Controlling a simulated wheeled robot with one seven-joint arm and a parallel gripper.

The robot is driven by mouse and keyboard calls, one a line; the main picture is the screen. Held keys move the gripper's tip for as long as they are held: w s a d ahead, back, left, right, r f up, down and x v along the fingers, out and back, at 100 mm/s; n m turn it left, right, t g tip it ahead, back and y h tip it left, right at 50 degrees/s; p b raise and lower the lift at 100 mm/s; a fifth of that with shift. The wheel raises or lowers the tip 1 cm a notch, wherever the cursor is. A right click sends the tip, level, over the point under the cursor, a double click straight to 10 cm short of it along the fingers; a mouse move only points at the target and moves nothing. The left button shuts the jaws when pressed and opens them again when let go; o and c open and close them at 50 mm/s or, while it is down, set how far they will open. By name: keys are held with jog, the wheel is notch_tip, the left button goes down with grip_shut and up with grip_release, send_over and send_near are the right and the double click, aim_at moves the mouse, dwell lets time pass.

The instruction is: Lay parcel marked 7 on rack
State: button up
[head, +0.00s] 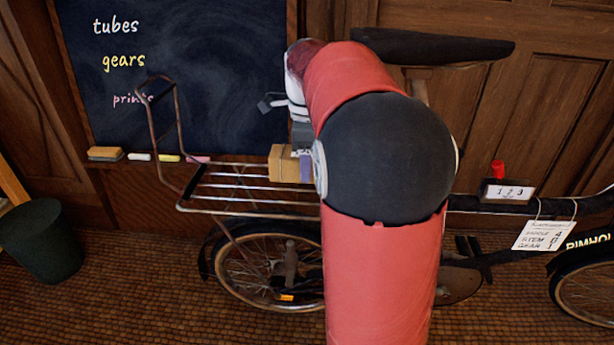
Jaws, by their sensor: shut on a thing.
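A small tan parcel (283,164) shows over the right part of the bicycle's rear rack (225,188). The rack is a flat carrier of thin metal bars with a tall bent hoop at its left end. My gripper (302,152) points down and is shut on the parcel. My own arm hides part of the gripper and the rack's right end. No number 7 can be read on the parcel's visible faces. I cannot tell whether its underside touches the bars.
The bicycle's dark saddle (432,47) stands behind my arm. A chalkboard (185,70) with a ledge of chalks and an eraser (105,153) is behind the rack. A dark bin (42,240) stands at left. The rack's left and middle bars are bare.

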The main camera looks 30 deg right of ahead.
jog(key=shift+f+b, duration=0.3)
jog(key=shift+f, duration=1.45)
jog(key=shift+f, duration=0.15)
jog(key=o, duration=1.4)
